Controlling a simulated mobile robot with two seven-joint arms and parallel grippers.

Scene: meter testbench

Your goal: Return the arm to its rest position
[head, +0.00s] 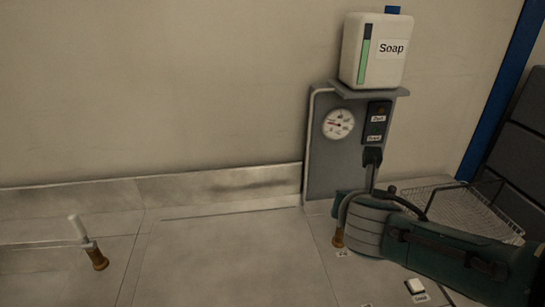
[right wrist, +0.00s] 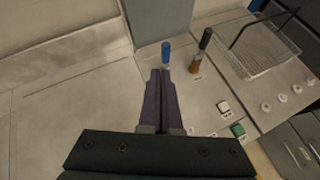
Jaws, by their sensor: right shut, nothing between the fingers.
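My right arm (head: 450,250) reaches in from the right over the bench, in front of the grey meter panel (head: 325,170). In the right wrist view my right gripper (right wrist: 160,74) is shut and empty, its dark fingers side by side. A blue-topped handle (right wrist: 166,53) stands just beyond the fingertips; its lower part is hidden. I cannot tell whether they touch. A black-topped handle (right wrist: 205,40) with a brown base stands to their right. In the head view my own wrist hides most of this gripper. My left gripper is not in view.
A soap tank (head: 352,50) sits on the panel's shelf, above a round gauge (head: 338,123). A wire basket (head: 440,200) is at the right. A white-tipped lever (head: 76,228) stands at the left. A small white switch (head: 415,286) is near the front. The middle bench is clear.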

